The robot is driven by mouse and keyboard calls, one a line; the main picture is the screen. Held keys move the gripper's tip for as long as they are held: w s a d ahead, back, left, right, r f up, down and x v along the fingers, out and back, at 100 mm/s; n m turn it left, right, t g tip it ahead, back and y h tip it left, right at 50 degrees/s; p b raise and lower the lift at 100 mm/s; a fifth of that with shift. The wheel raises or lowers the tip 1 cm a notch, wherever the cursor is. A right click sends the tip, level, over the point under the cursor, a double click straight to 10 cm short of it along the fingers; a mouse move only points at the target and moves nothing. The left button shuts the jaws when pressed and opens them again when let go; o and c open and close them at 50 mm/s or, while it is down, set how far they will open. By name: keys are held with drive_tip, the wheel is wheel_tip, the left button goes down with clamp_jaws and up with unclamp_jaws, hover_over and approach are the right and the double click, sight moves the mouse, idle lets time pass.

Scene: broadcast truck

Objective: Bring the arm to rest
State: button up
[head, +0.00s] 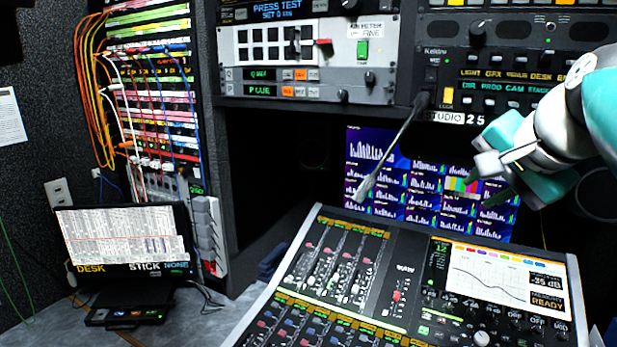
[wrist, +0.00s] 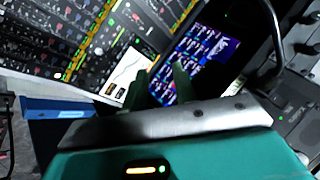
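My arm reaches in from the right edge of the head view, teal and white, with my gripper (head: 500,192) in the air in front of the monitor wall. In the wrist view my gripper (wrist: 160,75) shows two dark green fingers beyond a metal bar and the teal wrist housing. The fingers stand apart, with only background visible between them. In the head view the fingers are small and partly hidden behind the wrist.
A mixing console (head: 400,270) spreads below the gripper. A multi-picture screen (head: 410,180) is behind it. A gooseneck microphone (head: 395,147) hangs left of the arm. Control panels (head: 500,75) are above. A laptop-like screen (head: 125,240) and a patch bay (head: 150,90) are at left.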

drive_tip(key=s+a+f+n+g, duration=0.1)
drive_tip(key=s+a+f+n, duration=0.2)
drive_tip(key=f, duration=0.6)
drive_tip(key=s+a+f+n+g, duration=0.1)
drive_tip(key=s+a+f+n, duration=0.3)
drive_tip(key=f, duration=0.5)
drive_tip(key=s+a+f+n+g, duration=0.1)
drive_tip(key=s+a+f+n, duration=0.2)
drive_tip(key=f, duration=0.6)
drive_tip(key=shift+s+a+f+n+h, duration=0.2)
drive_tip(key=shift+s+f+n+h, duration=0.3)
drive_tip(key=shift+s, duration=0.6)
drive_tip(key=shift+r, duration=0.1)
